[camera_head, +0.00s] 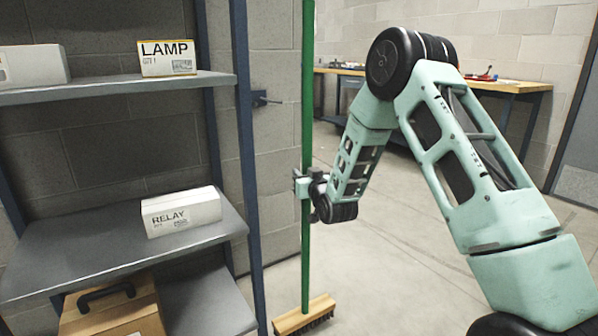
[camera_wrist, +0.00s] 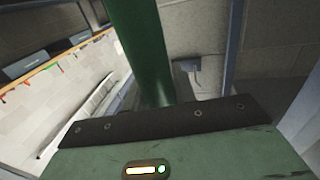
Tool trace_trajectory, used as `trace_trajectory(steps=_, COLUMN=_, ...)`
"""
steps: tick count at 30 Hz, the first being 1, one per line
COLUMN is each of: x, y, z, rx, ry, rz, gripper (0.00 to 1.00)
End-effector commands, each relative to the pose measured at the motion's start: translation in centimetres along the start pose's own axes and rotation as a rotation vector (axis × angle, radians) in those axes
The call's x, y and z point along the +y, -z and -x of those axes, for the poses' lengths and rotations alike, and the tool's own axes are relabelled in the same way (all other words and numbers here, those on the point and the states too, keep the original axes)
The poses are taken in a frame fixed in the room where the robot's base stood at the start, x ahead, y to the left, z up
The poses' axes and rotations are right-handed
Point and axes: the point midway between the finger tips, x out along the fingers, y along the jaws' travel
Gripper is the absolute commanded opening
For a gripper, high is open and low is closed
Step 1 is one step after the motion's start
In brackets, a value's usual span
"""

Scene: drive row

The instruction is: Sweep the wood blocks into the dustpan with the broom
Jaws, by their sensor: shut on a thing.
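The broom has a long green handle (camera_head: 307,110) and a wooden head with dark bristles (camera_head: 305,314). It stands close to upright, its head low at the bottom of the head view, at or near the floor. My gripper (camera_head: 304,186) is shut on the handle about midway down the visible length. In the wrist view the green handle (camera_wrist: 142,50) rises right in front of my gripper; the fingertips are hidden there. No wood blocks and no dustpan show in either view.
A metal shelf (camera_head: 120,247) on the left holds a RELAY box (camera_head: 181,211), a LAMP box (camera_head: 168,58) and a case (camera_head: 115,307). Its blue post (camera_head: 246,150) stands close beside the broom. A workbench (camera_head: 500,84) lines the back wall. The floor (camera_head: 400,270) right of the broom looks clear.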

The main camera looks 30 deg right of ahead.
Motion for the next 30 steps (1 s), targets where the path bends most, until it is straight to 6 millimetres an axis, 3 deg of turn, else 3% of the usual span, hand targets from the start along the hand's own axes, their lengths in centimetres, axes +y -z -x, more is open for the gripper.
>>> trace_trajectory(steps=18, x=1.1, y=0.8, z=5.5, rx=0.005, ry=0.0, rz=0.0, gripper=0.0)
trace_trajectory(steps=30, x=1.3, y=0.9, z=6.5, rx=0.006, ry=0.0, rz=0.0, gripper=0.0)
